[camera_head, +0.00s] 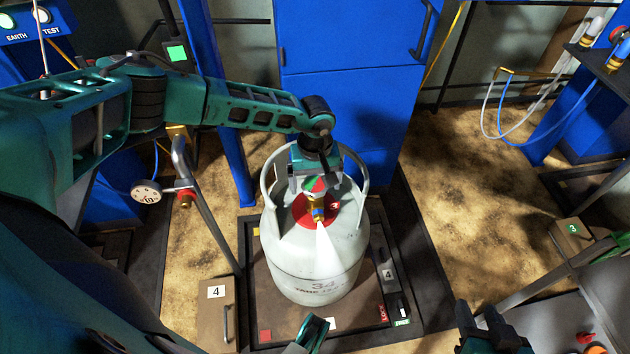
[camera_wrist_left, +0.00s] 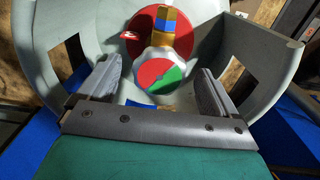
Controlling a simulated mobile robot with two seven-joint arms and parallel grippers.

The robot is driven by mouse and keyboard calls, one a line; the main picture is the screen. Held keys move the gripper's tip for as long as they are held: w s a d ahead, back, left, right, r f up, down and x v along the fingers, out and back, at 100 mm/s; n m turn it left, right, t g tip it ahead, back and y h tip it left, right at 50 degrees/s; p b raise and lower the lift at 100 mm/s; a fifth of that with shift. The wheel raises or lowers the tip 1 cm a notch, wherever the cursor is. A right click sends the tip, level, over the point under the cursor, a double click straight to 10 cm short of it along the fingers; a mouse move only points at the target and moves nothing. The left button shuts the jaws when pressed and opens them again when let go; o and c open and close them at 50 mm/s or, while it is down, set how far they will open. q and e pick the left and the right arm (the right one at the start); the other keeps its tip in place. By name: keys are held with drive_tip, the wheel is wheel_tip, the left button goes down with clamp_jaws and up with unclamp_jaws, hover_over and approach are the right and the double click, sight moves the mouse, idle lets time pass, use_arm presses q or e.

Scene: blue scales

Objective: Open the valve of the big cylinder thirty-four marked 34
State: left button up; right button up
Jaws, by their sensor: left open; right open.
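The big cylinder (camera_head: 315,262) is pale grey, marked 34 on its front, and stands upright on a dark platform with a collar around its top. Its valve knob (camera_wrist_left: 160,75) is round, red and green, on a brass stem above a red disc; it also shows in the head view (camera_head: 317,184). My left gripper (camera_head: 315,178) is over the cylinder top inside the collar. In the left wrist view its fingers (camera_wrist_left: 156,88) are open on either side of the knob, with gaps to it. My right gripper (camera_head: 481,322) is open and empty at the bottom edge, partly cut off.
The dark platform (camera_head: 270,318) carries a small panel marked 4 (camera_head: 389,275). A box marked 4 (camera_head: 216,300) and a pipe with a gauge (camera_head: 146,193) stand left. A blue cabinet (camera_head: 345,100) is behind. A white cone shows below the brass outlet.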

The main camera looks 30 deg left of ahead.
use_arm(q)
drive_tip(key=c, duration=1)
drive_tip(key=shift+c, duration=0.2)
